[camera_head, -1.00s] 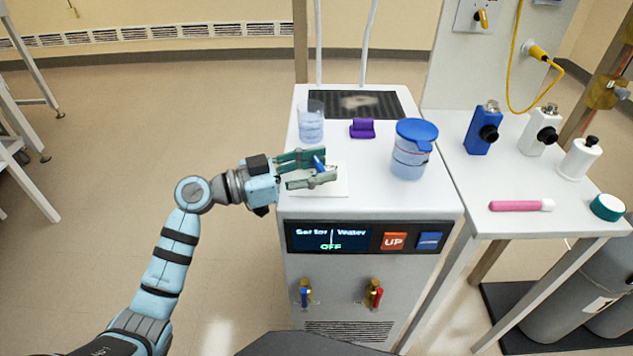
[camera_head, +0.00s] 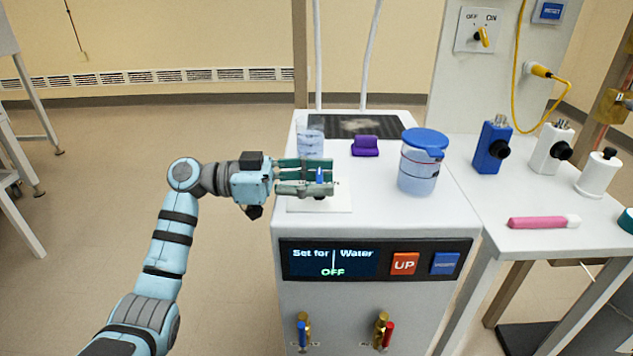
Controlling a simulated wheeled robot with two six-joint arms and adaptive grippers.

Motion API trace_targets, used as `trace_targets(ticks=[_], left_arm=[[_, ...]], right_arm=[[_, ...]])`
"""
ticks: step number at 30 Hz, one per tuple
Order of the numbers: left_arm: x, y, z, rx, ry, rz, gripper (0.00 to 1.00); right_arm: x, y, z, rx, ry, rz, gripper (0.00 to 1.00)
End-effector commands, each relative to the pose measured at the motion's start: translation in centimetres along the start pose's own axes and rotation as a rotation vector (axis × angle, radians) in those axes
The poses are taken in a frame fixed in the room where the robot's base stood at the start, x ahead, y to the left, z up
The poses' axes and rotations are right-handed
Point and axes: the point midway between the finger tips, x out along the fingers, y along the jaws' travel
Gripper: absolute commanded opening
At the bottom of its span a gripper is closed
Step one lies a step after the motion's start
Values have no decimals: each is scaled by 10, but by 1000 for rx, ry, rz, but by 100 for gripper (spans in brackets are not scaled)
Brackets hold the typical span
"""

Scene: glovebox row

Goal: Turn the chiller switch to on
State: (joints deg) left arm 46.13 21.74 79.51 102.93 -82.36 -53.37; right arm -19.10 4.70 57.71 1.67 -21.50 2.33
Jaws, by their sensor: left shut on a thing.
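The chiller (camera_head: 375,300) is a white cabinet whose front display (camera_head: 332,262) reads "Set for Water" and "OFF". A small blue switch handle (camera_head: 320,176) stands above a white plate (camera_head: 320,204) on the chiller's top. Marks on the plate are mostly hidden by my fingers. My left gripper (camera_head: 318,179) comes in from the left, with its green fingers shut on the blue handle, which now looks about upright. My right gripper is out of view.
A clear beaker (camera_head: 310,140) stands just behind my left fingers. A purple holder (camera_head: 365,146) and blue-lidded jar (camera_head: 421,165) stand to the right.

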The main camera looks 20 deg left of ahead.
Motion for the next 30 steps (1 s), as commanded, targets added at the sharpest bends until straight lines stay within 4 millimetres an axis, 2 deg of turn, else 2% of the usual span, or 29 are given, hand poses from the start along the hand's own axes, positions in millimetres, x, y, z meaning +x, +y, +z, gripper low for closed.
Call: trace_targets(ticks=[3, 4, 7, 8, 16, 19, 23, 27, 30], left_arm=[[0, 0, 1, -2, -1, 0, 11], [0, 0, 1, -2, -1, 0, 42], [0, 0, 1, -1, -1, 0, 58], [0, 0, 1, -1, -1, 0, 60], [0, 0, 0, -1, -1, -1, 60], [-8, 0, 1, -1, -1, -1, 60], [-37, -1, 1, -2, -4, -5, 60], [-77, -1, 1, -2, -4, -6, 60], [-101, -1, 1, -2, -3, -5, 60]], right_arm=[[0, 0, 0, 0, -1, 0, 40], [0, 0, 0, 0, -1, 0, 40], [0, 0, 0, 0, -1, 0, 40], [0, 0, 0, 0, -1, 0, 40], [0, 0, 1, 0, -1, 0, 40], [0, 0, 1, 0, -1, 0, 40], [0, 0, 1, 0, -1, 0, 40], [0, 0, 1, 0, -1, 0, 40], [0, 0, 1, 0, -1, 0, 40]])
